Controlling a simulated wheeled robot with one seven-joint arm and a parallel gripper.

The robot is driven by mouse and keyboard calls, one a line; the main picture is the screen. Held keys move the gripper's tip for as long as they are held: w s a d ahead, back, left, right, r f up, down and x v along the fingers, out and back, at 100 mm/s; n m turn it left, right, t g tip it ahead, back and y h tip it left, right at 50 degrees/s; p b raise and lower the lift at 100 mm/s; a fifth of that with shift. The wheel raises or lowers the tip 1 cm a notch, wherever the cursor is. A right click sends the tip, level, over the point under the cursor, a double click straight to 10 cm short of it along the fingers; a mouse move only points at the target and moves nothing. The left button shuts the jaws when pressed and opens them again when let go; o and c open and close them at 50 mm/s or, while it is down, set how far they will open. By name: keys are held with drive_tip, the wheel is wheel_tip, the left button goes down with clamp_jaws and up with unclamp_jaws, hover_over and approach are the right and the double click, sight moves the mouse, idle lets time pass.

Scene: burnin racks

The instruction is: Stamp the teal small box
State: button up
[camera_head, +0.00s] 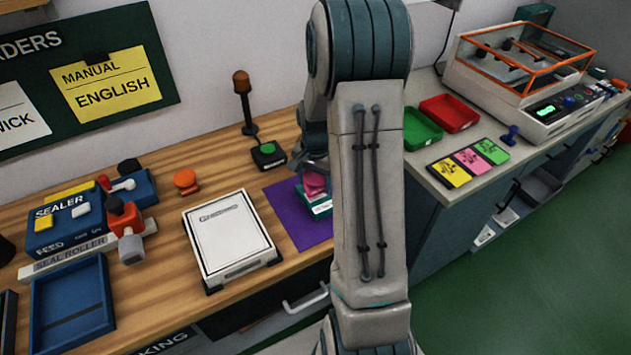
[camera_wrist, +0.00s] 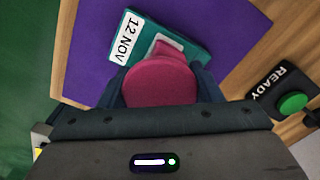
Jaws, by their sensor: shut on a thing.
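The teal small box (camera_head: 319,209) lies on a purple mat (camera_head: 290,213) on the wooden bench, partly hidden behind my arm. In the wrist view the teal box (camera_wrist: 178,50) carries a white label reading "12 NOV" (camera_wrist: 125,38). My gripper (camera_wrist: 160,88) is shut on a pink stamp (camera_wrist: 160,80) with a round top. The pink stamp also shows in the head view (camera_head: 314,184), at the top of the box. The stamp's lower face is hidden, so I cannot tell whether it touches the box.
A green READY button (camera_head: 268,152) and an orange-topped lamp post (camera_head: 243,95) stand behind the mat. A white lidded case (camera_head: 228,235), an orange knob (camera_head: 186,180), a blue sealer (camera_head: 65,222) and a blue tray (camera_head: 72,300) are to the left. Green (camera_head: 420,127) and red (camera_head: 449,113) trays stand right.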

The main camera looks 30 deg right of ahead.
drive_tip(key=shift+r+p, duration=1.5)
drive_tip(key=shift+r, duration=1.2)
drive_tip(key=shift+f, duration=0.1)
